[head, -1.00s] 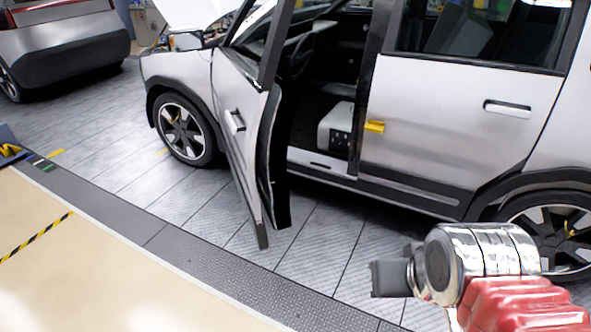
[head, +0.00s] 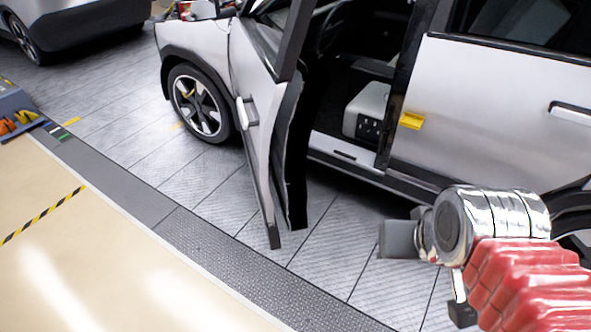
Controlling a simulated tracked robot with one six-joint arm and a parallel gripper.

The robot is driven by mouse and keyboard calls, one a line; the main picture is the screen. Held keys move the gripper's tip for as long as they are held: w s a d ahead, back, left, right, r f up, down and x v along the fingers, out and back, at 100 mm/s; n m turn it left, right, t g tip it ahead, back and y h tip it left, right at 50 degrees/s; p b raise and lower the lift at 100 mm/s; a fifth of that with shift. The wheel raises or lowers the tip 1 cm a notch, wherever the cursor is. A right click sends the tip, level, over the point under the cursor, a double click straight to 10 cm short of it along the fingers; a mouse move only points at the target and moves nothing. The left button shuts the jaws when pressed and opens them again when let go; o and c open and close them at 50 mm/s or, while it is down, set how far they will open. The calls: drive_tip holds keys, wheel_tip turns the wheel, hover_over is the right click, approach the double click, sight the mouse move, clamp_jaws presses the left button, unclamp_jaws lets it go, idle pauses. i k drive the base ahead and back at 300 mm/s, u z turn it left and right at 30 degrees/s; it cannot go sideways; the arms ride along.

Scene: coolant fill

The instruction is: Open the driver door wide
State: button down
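The driver door (head: 262,120) of the silver car stands open, swung well out from the body, with its free edge toward me. Its outer handle (head: 246,113) faces left. The door opening shows the dark cabin and a light grey box-like part (head: 368,110) inside. My arm, with a chrome joint and red sleeve, is at the lower right. A grey end part of my gripper (head: 398,239) points left, apart from the door and to its right. The fingers cannot be made out clearly.
The closed rear door (head: 495,115) is right of the opening, with a yellow piece (head: 411,121) at its front edge. Another car (head: 85,18) stands at the upper left. Tiled floor (head: 330,255) is clear between the door and my arm.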

sight(287, 90)
drive_tip(key=u, duration=0.3)
drive_tip(key=i, duration=0.7)
drive_tip(key=u, duration=0.8)
drive_tip(key=i, duration=0.6)
drive_tip(key=u, duration=0.3)
